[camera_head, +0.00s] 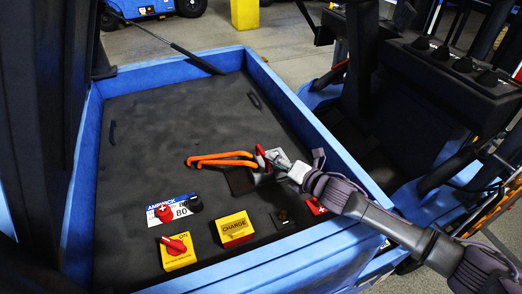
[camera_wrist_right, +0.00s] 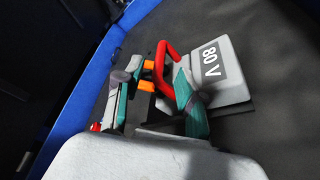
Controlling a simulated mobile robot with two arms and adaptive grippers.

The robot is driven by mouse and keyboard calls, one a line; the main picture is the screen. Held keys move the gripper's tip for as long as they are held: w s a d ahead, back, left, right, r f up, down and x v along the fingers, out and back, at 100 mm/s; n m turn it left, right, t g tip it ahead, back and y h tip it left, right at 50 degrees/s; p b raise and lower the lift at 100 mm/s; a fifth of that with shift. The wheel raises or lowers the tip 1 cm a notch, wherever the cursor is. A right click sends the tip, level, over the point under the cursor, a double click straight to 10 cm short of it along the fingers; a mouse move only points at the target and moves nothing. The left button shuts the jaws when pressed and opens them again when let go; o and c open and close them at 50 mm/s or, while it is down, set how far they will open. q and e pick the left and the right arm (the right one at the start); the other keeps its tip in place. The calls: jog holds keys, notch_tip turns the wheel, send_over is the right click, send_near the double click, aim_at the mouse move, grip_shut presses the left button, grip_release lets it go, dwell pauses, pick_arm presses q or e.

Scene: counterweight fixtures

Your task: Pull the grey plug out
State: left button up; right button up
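The grey plug (camera_wrist_right: 235,85) carries an "80 V" label and a red loop handle (camera_wrist_right: 161,62) in the right wrist view. In the head view the red handle (camera_head: 261,152) shows, with the plug body largely hidden by my gripper. Orange cables (camera_head: 222,159) run left from it. My right gripper (camera_wrist_right: 158,75) is at the handle, its fingers apart. One side of the loop shows between the fingers, and the right finger overlaps the loop. I cannot tell whether either finger touches it. My left gripper is not in view.
The plug is in a blue-rimmed bay (camera_head: 88,150) with a dark floor. In front are a red knob on a yellow plate (camera_head: 180,260), a yellow CHARGE box (camera_head: 234,230) and a white "80" label plate (camera_head: 183,213). The bay's left and far floor is clear.

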aim_at(261, 150)
jog(key=x, duration=0.5)
jog(key=shift+w+a+f, duration=0.2)
jog(key=shift+w+a, duration=0.2)
jog(key=shift+w, duration=0.1)
jog(key=shift+w+a+f, duration=0.15)
jog(key=shift+w+a, duration=0.05)
jog(key=shift+w, duration=0.1)
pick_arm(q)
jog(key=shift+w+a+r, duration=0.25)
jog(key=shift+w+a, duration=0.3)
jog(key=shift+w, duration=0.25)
pick_arm(e)
grip_shut()
jog(key=shift+s, duration=0.1)
